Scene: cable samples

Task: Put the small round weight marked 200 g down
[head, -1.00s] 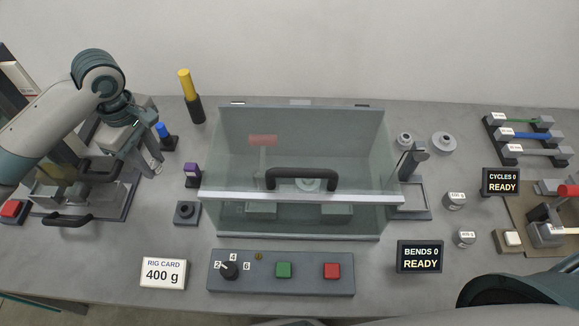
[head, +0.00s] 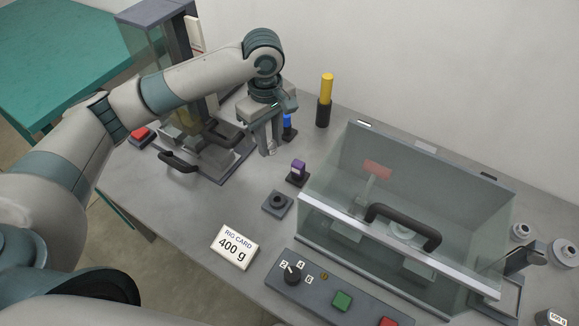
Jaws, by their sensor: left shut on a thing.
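My left gripper (head: 270,139) points down over the back left of the grey table, just in front of the blue-topped post. It is shut on a small pale grey piece, the 200 g weight (head: 271,151), which shows only partly between the fingertips. Its marking cannot be read here, and I cannot tell whether it touches the table. My right gripper is out of view.
A glass-walled rig with a dark handle (head: 178,162) stands left of the gripper. A glass enclosure (head: 345,180) stands right. Bare table lies left of the card.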

